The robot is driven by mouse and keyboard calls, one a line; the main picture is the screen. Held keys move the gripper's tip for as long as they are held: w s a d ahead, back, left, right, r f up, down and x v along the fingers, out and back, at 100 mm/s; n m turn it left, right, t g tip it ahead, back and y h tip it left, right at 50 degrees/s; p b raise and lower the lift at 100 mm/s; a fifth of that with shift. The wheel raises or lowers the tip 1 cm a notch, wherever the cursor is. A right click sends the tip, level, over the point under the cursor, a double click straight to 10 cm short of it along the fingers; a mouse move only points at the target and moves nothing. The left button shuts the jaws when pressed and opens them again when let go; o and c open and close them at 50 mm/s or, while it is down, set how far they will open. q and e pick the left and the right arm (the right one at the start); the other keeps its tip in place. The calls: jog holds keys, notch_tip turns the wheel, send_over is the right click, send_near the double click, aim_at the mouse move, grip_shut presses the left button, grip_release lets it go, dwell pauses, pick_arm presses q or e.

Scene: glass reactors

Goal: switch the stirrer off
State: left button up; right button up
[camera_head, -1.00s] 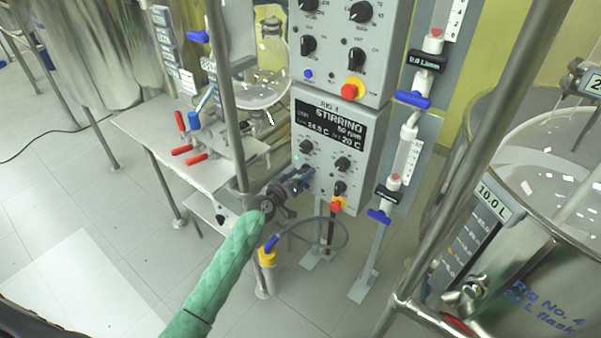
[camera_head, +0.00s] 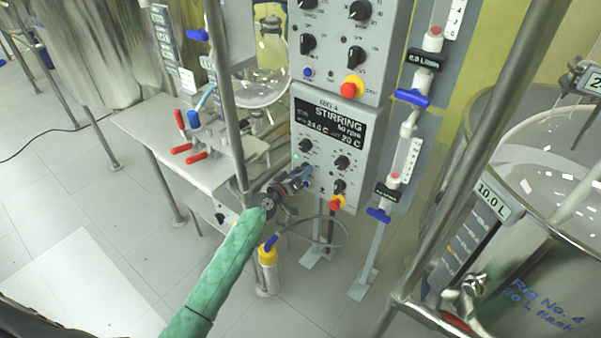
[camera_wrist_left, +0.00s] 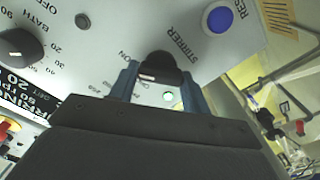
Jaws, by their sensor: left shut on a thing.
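The control box of rig 4 (camera_head: 318,118) has a lit display (camera_head: 330,127) that reads STIRRING, 50 rpm. In the left wrist view the black stirrer knob (camera_wrist_left: 160,66) sits between my left gripper's two blue-grey fingers, beside the words STIRRER and ON. A pale mark shows on the knob's lower left. My left gripper (camera_wrist_left: 160,88) is shut on this knob. In the head view the gripper (camera_head: 303,176) reaches the box's lower left and hides the knob. A small green lamp (camera_head: 296,155) glows above it; it also shows in the wrist view (camera_wrist_left: 168,96).
A blue button (camera_wrist_left: 219,19) is close to the knob. A steel frame post (camera_head: 228,90) stands close left of the box. A glass reactor (camera_head: 550,170) stands at the right.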

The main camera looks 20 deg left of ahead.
pick_arm(q)
jog(key=n, duration=0.3)
jog(key=shift+a+f+n+p, duration=0.1)
jog(key=shift+n+p, duration=0.1)
jog(key=shift+n, duration=1.8)
jog(key=shift+f+n+p, duration=0.1)
jog(key=shift+n+p, duration=0.1)
jog(key=shift+n, duration=1.8)
pick_arm(e)
jog(key=shift+s+d+r, duration=0.2)
jog(key=shift+d+r, duration=0.25)
jog(key=shift+r, duration=0.15)
pick_arm(q)
jog(key=o, duration=1)
jog(key=shift+c, duration=0.2)
pick_arm(e)
jog(key=shift+w, duration=0.1)
